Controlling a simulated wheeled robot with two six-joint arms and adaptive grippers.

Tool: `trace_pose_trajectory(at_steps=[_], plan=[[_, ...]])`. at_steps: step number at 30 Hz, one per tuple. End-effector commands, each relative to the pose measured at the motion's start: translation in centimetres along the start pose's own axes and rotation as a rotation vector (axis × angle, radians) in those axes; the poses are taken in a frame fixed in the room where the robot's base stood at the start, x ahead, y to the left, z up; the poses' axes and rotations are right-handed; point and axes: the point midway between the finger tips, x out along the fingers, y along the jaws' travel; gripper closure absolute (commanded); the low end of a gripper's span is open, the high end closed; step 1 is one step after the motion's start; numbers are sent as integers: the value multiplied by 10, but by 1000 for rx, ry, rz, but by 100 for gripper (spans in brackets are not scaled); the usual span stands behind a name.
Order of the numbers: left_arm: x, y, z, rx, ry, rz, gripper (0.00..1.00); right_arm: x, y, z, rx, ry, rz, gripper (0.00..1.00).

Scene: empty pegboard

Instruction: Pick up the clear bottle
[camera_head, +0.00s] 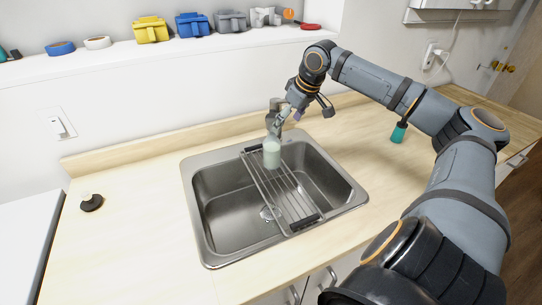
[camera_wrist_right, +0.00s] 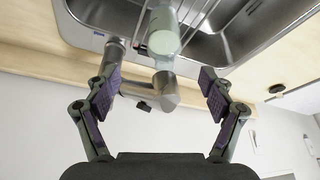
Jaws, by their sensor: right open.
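The clear bottle (camera_head: 271,153), pale green and cloudy, stands on the dark rack (camera_head: 282,190) across the sink, near its back edge. It also shows in the right wrist view (camera_wrist_right: 163,38), at top centre beyond the fingers. My right gripper (camera_head: 303,108) is open and empty, above and behind the back edge of the sink, to the right of the bottle. In the right wrist view its two fingers (camera_wrist_right: 160,82) are spread wide, with the faucet (camera_wrist_right: 155,92) showing between them. The fingers look apart from the bottle. My left gripper is not in view.
The metal sink (camera_head: 205,222) is set in a light wood counter (camera_head: 130,240). The faucet stands close behind the bottle. A black stopper-like object (camera_head: 91,203) lies at left, a teal object (camera_head: 398,133) at right. Coloured bins (camera_head: 193,24) line the shelf. The left counter is mostly clear.

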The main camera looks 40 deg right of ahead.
Motion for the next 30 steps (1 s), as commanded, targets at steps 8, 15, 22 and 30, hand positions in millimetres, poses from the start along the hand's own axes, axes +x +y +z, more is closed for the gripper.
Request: trace_pose_trajectory(at_steps=[8, 15, 22, 30], plan=[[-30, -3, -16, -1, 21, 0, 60, 19, 1, 0, -2, -12, 5, 18], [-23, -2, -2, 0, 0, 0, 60, 48, 0, 1, -1, -6, 3, 18], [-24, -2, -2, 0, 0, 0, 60, 52, -1, -1, 0, -1, 1, 18], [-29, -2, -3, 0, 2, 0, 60, 83, -7, -2, -4, -9, 6, 18]])
